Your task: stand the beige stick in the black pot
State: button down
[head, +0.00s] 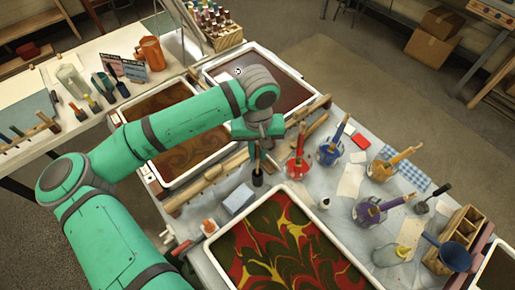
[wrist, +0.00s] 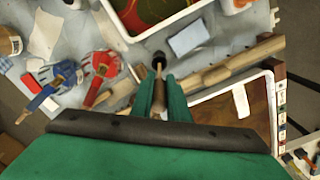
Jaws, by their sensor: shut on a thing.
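My gripper (head: 259,142) points down over the table, left of the red paint cup. In the wrist view its two green fingers (wrist: 160,88) are closed on the beige stick (wrist: 158,72). The stick also shows in the head view (head: 257,160), roughly upright below the fingers. The small black pot (head: 257,180) is directly under the stick; in the wrist view it is the dark round shape (wrist: 158,58) at the stick's far end. The stick's lower tip is hidden against the dark pot, so I cannot tell whether it is inside or just above it.
A red-and-green marbled tray (head: 213,245) lies in front. Cups of red (head: 298,167), blue (head: 329,153), orange (head: 381,170) and purple (head: 368,212) paint with brushes stand to the right. A pale block (head: 238,199) is close to the pot. Wooden rods (head: 195,190) lie to the left.

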aim_at(258, 158)
jog(key=shift+f, duration=1.55)
jog(key=shift+a+f, duration=0.1)
jog(key=shift+f, duration=0.35)
jog(key=shift+d+f, duration=0.2)
jog(key=shift+f, duration=0.45)
jog(key=shift+a, duration=0.1)
jog(key=c, duration=1.6)
grip_release()
jog(key=shift+o, duration=0.4)
jog(key=o, duration=0.4)
jog(key=shift+c, duration=0.2)
